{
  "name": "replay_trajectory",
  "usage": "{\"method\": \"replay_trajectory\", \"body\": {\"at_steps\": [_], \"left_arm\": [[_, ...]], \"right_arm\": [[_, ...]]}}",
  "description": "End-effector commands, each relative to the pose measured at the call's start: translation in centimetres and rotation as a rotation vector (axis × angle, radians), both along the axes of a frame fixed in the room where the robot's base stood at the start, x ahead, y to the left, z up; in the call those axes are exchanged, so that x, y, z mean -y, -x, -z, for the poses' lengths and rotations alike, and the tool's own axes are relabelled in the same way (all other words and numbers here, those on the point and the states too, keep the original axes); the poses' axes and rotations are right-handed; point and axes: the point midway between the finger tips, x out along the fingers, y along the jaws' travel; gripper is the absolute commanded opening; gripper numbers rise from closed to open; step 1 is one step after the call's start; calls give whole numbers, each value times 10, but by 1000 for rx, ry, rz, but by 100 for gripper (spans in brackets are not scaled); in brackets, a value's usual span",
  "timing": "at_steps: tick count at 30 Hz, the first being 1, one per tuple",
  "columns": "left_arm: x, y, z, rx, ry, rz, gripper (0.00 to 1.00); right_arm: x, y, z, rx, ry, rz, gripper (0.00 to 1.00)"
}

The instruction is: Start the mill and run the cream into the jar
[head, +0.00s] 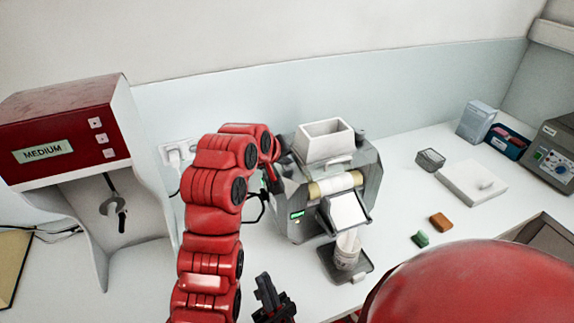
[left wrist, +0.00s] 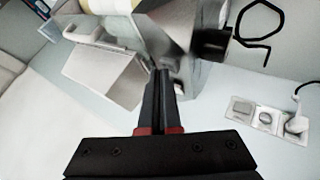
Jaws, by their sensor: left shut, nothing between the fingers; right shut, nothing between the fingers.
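The grey mill (head: 365,160) stands on the bench with a white hopper (head: 325,141) on top and pale rollers (head: 336,185) in front. A small green display (head: 297,215) is lit on its front. A sloping chute (head: 346,210) holds a white sheet of cream, and a pale strip reaches down to the jar (head: 346,257). The jar stands upright on a grey tray (head: 361,277). My left gripper (head: 274,180) is shut and empty beside the mill's left side, its tips partly hidden. In the left wrist view its fingers (left wrist: 161,74) point at the mill. My right gripper (head: 267,282) is shut and empty at bottom centre.
A red-and-white dispenser (head: 65,125) marked MEDIUM stands at left. Wall sockets (head: 178,152) with a cord lie behind my left arm. Green (head: 420,239) and orange (head: 440,222) blocks and a white slab (head: 470,188) lie right. A grey instrument (head: 550,155) stands far right.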

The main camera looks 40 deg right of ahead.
Motion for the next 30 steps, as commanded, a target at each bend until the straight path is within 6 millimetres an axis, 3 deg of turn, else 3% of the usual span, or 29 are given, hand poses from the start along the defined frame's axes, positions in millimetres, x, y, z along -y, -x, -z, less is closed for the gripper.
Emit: {"method": "replay_trajectory", "body": {"at_steps": [20, 30], "left_arm": [[0, 0, -17, 1, 1, 0, 0], [0, 0, -46, -1, -1, 0, 0]], "right_arm": [[0, 0, 4, 0, 0, 0, 0], [0, 0, 6, 0, 0, 0, 0]]}}
